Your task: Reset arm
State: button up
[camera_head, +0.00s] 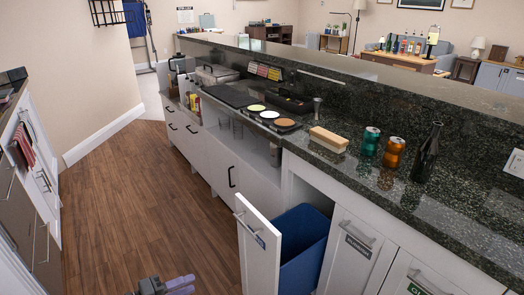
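Part of my gripper (167,287) shows at the bottom edge, over the wooden floor and left of the open pull-out bin drawer. Dark and pale purple-grey parts of it are visible. The rest of it and of my arm is cut off by the frame. I cannot tell whether the fingers are apart or closed. Nothing held shows in the visible part.
The drawer front (258,246) stands out from the cabinets, with a blue bin (304,248) behind it. The dark counter (345,180) holds a wooden block (328,139), teal can (370,141), orange can (394,152) and dark bottle (426,153). The floor (120,205) is clear.

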jog(key=w+d+m+g+y, duration=0.3)
jog(key=d+g+y, duration=0.45)
jog(key=d, duration=1.35)
jog(key=s+d+r+m+y, duration=0.2)
jog(key=s+d+r+y, duration=0.15)
jog(key=d, duration=0.35)
jog(key=s+d+r+m+y, duration=0.2)
jog(key=s+d+r, duration=0.1)
jog(key=s+d, duration=0.3)
notch_tip(320, 180, up, 26)
jog(key=w+d+p, duration=0.1)
jog(key=p, duration=2.5)
jog(key=shift+w+t, duration=0.2)
jog(key=shift+t, duration=0.25)
jog(key=shift+w+d, duration=0.1)
